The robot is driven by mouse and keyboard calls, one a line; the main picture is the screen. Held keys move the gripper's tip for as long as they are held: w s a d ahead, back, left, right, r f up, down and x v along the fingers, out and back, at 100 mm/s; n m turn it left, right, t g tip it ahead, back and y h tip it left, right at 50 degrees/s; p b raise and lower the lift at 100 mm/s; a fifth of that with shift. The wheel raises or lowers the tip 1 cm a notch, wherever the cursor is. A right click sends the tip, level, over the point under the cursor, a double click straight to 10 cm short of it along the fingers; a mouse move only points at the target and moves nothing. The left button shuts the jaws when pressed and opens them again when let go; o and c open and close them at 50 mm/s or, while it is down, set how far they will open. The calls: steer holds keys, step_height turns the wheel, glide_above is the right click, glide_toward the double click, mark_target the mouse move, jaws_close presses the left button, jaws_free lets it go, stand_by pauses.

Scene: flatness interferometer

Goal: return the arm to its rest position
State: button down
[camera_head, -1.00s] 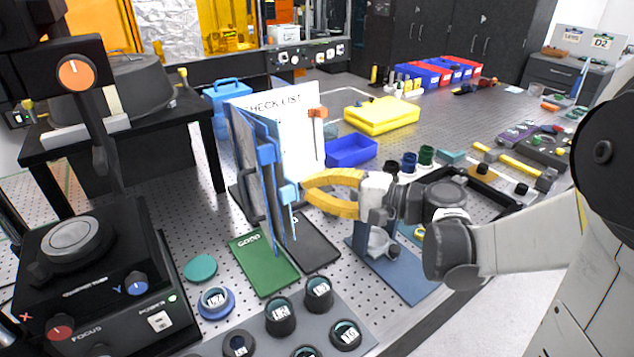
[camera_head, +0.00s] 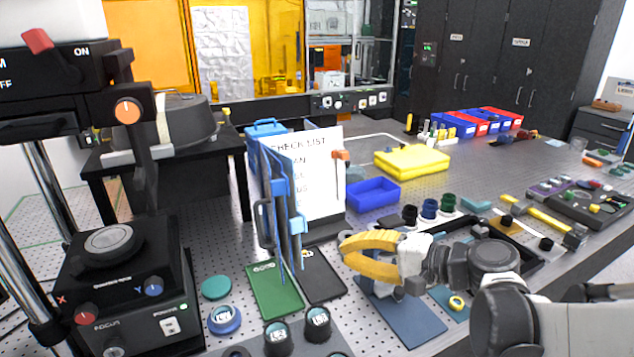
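My gripper (camera_head: 343,247) has yellow-orange curved fingers on a white and grey wrist. It hangs over the bench, right of the green GOOD mat (camera_head: 274,289) and above the blue mat (camera_head: 408,318). The two fingers overlap in this view, so their gap is hard to judge. I see nothing held between them. My arm comes in from the lower right, bent at grey joints.
Blue-framed panels (camera_head: 281,200) and a checklist board (camera_head: 320,165) stand close left of my gripper. The interferometer base (camera_head: 125,290) is at left.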

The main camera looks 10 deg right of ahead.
steer(key=s+f+n+g+h, duration=0.35)
steer(key=s+f+h, duration=0.2)
steer(key=s, duration=0.25)
steer(key=s+d+n+t+h, duration=0.1)
steer(key=s+d+n+h, duration=0.3)
steer(key=s+d+h, duration=0.2)
steer(key=shift+s+f, duration=0.25)
steer(key=shift+s, duration=0.05)
steer(key=shift+d+n, duration=0.1)
steer(key=shift+n, duration=0.15)
